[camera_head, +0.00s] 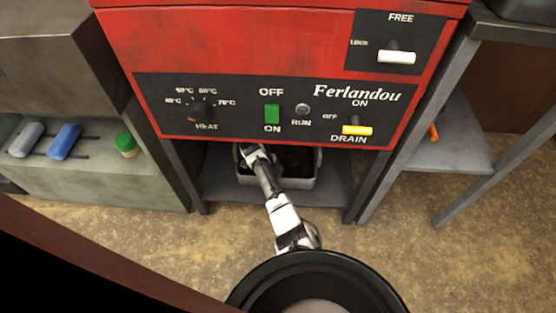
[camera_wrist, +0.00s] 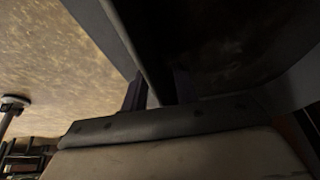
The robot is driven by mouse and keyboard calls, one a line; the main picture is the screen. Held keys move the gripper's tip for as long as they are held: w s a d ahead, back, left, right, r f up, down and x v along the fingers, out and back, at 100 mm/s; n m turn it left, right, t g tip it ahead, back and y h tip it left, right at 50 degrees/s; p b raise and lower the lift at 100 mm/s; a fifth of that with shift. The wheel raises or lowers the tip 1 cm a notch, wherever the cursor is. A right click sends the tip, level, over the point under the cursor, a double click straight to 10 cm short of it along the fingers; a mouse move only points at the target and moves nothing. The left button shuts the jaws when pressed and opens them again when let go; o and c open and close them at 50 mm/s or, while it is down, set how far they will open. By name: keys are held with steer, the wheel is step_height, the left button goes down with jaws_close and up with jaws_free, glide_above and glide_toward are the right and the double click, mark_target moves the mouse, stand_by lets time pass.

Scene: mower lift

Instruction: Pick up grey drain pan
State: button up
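The grey drain pan (camera_head: 300,183) sits on the low shelf under the red machine in the head view, with a dark inside. My arm reaches down into the gap under the machine, and my gripper (camera_head: 252,158) is at the pan's left part, partly in shadow. In the wrist view, the two dark fingertips of my gripper (camera_wrist: 158,92) stand on either side of the pan's wall (camera_wrist: 122,35). The pan's dark inside fills the upper right there. Whether the fingers press on the wall is too dark to tell.
The red machine's control panel (camera_head: 270,110) hangs low over the pan, with a yellow drain switch (camera_head: 357,130). Shelf legs stand on both sides. Floor in front is clear.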

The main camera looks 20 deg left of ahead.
jaws_close()
stand_by(1.4)
steer(key=shift+w, duration=0.1)
